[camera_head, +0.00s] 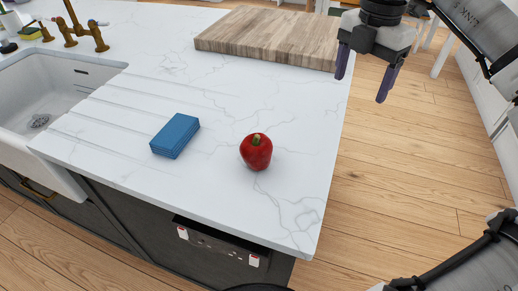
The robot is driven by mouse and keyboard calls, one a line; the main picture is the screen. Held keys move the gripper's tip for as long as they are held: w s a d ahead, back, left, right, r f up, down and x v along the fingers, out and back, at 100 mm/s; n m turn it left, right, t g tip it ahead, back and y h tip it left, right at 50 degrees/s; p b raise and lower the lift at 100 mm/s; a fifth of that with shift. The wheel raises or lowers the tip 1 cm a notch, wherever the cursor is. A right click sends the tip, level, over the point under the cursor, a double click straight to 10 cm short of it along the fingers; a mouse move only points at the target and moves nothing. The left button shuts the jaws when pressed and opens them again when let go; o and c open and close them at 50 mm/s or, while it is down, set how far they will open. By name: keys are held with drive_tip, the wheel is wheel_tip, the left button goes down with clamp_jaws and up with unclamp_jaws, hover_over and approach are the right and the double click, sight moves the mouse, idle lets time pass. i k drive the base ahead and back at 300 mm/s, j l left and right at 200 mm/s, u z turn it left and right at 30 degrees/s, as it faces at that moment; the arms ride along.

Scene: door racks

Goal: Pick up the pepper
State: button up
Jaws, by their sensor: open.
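A red pepper (256,153) with a short greenish-brown stem stands on the white marble counter, near its front right part. My gripper (364,80) is at the upper right, with its two dark purple fingers apart and nothing between them. It is apart from the pepper, up and to the right of it in the picture, by the counter's right edge.
A blue block (175,135) lies left of the pepper. A wooden cutting board (270,38) lies at the back of the counter. A white sink (45,100) with a brass faucet (80,27) is at the left. The counter around the pepper is clear.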

sight(256, 150)
drive_tip(key=j+z, duration=0.8)
drive_tip(key=k+j+z, duration=0.15)
drive_tip(key=z, duration=0.25)
drive_tip(key=j, duration=0.1)
